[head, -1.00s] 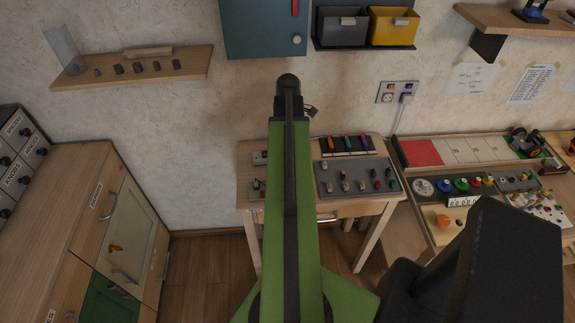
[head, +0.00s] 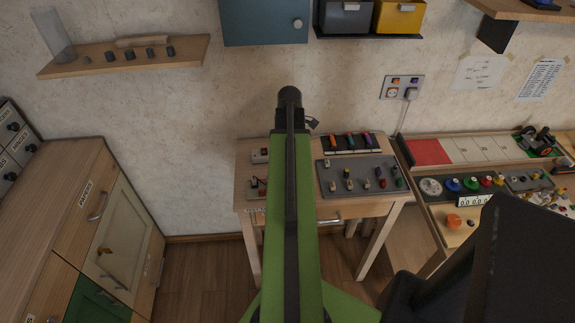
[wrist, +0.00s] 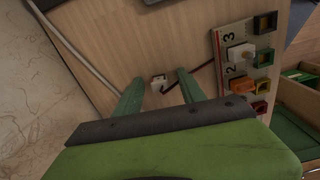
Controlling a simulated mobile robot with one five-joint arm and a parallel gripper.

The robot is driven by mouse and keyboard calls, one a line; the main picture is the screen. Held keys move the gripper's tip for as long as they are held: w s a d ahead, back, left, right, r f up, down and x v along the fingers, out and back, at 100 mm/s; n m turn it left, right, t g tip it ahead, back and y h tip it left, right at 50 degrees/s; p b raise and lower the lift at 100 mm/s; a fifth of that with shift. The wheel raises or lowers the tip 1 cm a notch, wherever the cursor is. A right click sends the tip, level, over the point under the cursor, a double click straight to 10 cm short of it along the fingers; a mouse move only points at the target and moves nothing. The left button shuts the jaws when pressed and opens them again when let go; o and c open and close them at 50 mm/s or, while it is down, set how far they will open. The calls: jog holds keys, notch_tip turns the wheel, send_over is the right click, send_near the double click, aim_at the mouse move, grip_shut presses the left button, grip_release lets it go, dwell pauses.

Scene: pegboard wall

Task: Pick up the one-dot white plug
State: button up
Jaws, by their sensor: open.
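A small white plug (wrist: 158,81) lies on the pale wood surface in the wrist view, with a thin dark red cord beside it running to the right. Its dots are too small to read. My gripper (wrist: 160,76) is open, with its two green fingers on either side of the plug in the picture. I cannot tell how far above it they are. Another white piece (wrist: 240,53) sits on a numbered panel to the right. In the head view my green arm covers part of the small table and hides this plug.
The numbered panel (wrist: 223,42) carries several coloured sockets close to the right finger. A pale cable crosses the upper left in the wrist view. In the head view, a grey tray (head: 330,188) with several small pieces stands on the table, right of my arm.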

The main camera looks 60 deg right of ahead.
grip_shut()
jog(key=shift+r, duration=0.1)
